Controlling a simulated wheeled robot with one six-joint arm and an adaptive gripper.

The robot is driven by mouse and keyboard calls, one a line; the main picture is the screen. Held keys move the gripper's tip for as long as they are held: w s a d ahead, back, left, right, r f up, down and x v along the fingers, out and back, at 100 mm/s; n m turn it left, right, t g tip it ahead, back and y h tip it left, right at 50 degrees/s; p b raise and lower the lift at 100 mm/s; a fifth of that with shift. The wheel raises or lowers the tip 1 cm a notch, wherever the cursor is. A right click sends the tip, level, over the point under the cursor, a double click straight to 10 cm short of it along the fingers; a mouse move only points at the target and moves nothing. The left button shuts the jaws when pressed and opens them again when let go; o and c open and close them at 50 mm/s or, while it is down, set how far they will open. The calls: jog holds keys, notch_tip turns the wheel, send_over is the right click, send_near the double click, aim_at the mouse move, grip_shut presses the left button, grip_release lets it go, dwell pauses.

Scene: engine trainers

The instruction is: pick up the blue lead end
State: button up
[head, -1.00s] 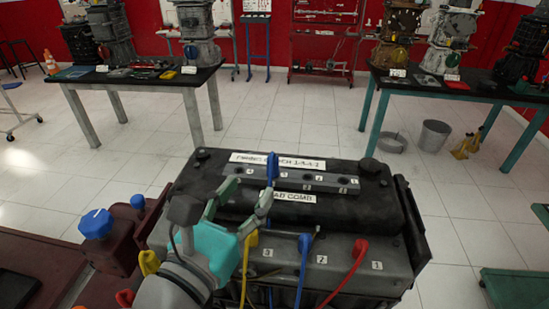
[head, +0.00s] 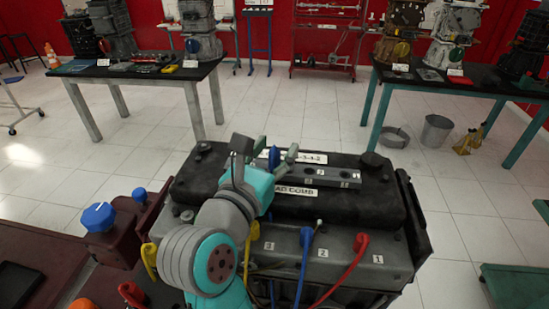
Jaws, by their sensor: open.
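A blue lead end (head: 274,158) stands upright at the left part of the lead comb (head: 331,178) on top of the engine. My gripper (head: 266,151) is open, with its fingers spread on either side of this blue end in the head view. I cannot tell whether either finger touches it. The teal palm hides its lower part. A second blue end (head: 306,237) sits on the engine's front ledge beside the number 2, with its blue lead hanging down.
A red lead end (head: 361,242) and a yellow one (head: 254,230) are also on the engine front (head: 335,258). A blue knob (head: 98,217) stands on a dark red fixture at left.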

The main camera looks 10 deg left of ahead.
aim_at(274, 150)
grip_shut()
dwell(0.3)
jog(key=shift+r, duration=5.05)
